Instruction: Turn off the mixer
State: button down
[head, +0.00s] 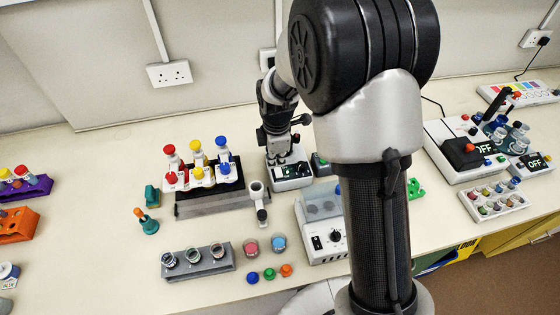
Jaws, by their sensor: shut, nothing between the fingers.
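A small white device with a dark top (291,183) stands at the middle of the bench. It may be the mixer, but I cannot be sure from this view. My gripper (282,153) points down right over it, shut and empty. The fingertips are small and dark here, so I cannot tell whether they touch the device. The gripper hides part of the device's top, and its switch is not clear.
My arm blocks the middle right. A white box with a dial (325,243) stands in front. A larger white machine (447,168) is at right. A bottle rack (215,203) is at left. Several small caps and a grey cup holder (198,268) lie in front.

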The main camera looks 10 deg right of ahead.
aim_at(278, 172)
notch_tip(278, 172, up, 9)
jog(key=s+p, duration=0.1)
jog(key=shift+a+p, duration=0.1)
jog(key=shift+p, duration=0.2)
jog(key=shift+w+a+r+p, duration=0.15)
jog(key=shift+w+a+p, duration=0.05)
jog(key=shift+w+p, duration=0.5)
jog(key=f+b, duration=0.1)
jog(key=f, duration=0.3)
jog(key=w+f+b, duration=0.1)
jog(key=f, duration=0.8)
jog(key=shift+w+f+b, duration=0.2)
jog(key=shift+w+b, duration=0.05)
jog(key=shift+b, duration=0.15)
jog(key=shift+w+f, duration=0.1)
jog(key=shift+f, duration=0.15)
